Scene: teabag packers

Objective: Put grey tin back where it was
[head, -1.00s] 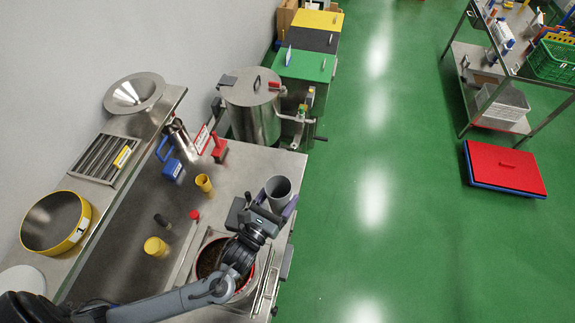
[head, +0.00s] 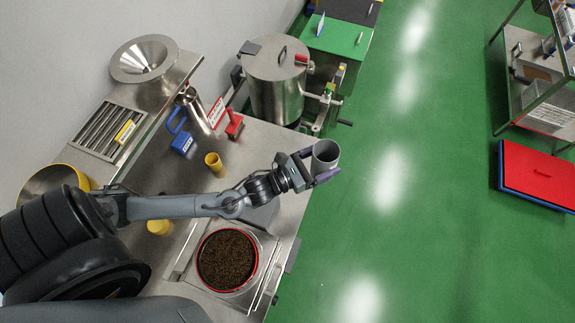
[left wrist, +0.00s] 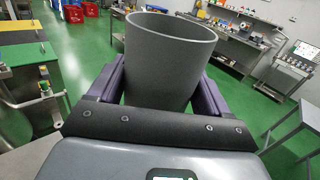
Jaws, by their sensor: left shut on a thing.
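The grey tin (head: 326,152) is an open-topped grey cylinder. My left gripper (head: 318,168) is shut on it, with purple fingers on either side. In the head view the tin is just past the right edge of the steel bench (head: 265,145), over the green floor. In the left wrist view the tin (left wrist: 168,60) stands between the fingers (left wrist: 155,90), mouth up, and looks empty inside as far as I can see. My right gripper does not show.
A red-rimmed round container of dark tea (head: 228,260) is set in the bench below my left arm. A yellow cup (head: 215,163), a blue-handled item (head: 182,142), a red-handled item (head: 234,124) and a steel drum (head: 276,85) stand farther back.

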